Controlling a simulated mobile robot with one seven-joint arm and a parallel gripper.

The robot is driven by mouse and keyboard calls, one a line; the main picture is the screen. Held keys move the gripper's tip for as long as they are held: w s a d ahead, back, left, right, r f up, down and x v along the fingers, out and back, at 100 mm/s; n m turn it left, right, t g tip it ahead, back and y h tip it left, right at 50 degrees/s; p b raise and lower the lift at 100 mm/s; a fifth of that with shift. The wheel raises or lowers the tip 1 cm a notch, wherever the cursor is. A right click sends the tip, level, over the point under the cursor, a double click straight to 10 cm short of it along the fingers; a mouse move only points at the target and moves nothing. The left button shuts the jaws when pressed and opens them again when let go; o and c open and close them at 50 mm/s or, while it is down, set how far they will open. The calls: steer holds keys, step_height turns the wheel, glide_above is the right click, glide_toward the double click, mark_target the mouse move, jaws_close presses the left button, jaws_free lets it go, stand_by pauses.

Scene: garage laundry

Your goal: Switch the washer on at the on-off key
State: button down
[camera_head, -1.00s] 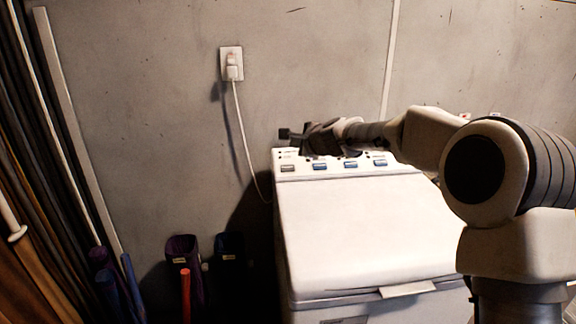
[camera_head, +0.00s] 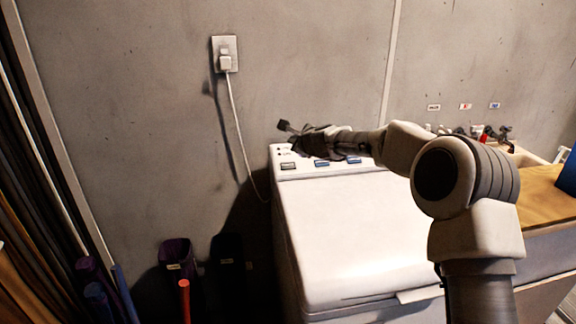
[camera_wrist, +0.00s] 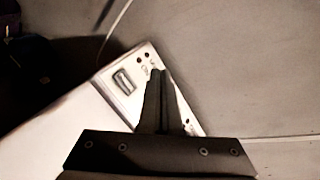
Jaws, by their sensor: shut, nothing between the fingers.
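The washer (camera_head: 350,235) is a white top-lidded machine against the wall, with a sloped control panel along its back. The panel's leftmost key, a grey rocker (camera_head: 288,166), shows in the head view and also in the wrist view (camera_wrist: 123,82), beside small dark dots and blurred lettering. I cannot read which way it is set. My gripper (camera_head: 298,148) is over the left part of the panel and hides some of it. In the wrist view its shut, empty fingers (camera_wrist: 158,74) lie to the right of the grey key, apart from it in the picture. Contact with the panel cannot be told.
Blue keys (camera_head: 321,162) sit further right on the panel. A white plug (camera_head: 225,62) with its cable is in the wall socket. Dark bins (camera_head: 177,262) stand left of the washer. Taps (camera_head: 488,134) and a wooden top (camera_head: 540,195) are at right.

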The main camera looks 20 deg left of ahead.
steer(key=b, duration=0.4)
glide_toward(288, 163)
steer(key=shift+w+a+f, duration=0.15)
steer(key=shift+w+a, duration=0.75)
steer(key=shift+w, duration=0.3)
steer(key=shift+w+a+f, duration=0.1)
steer(key=shift+w+a, duration=0.75)
steer(key=shift+w, duration=0.3)
steer(key=shift+f, duration=0.15)
steer(key=shift+w+f, duration=0.15)
steer(key=shift+f, duration=0.1)
steer(key=shift+w+a+f, duration=0.1)
steer(key=shift+w+f, duration=0.05)
steer(key=shift+f, duration=0.55)
stand_by(1.0)
steer(key=shift+s+r, duration=0.25)
steer(key=shift+r, duration=0.6)
steer(key=shift+r, duration=0.1)
steer(key=shift+s+d+r+p, duration=0.2)
steer(key=shift+s+r+p, duration=0.15)
steer(key=shift+r, duration=0.4)
steer(key=shift+s+d+r+p, duration=0.15)
steer(key=shift+s+r+p, duration=0.15)
steer(key=shift+r, duration=0.5)
steer(key=shift+s+d+r+p, duration=0.25)
steer(key=shift+r+p, duration=0.15)
steer(key=shift+r, duration=0.35)
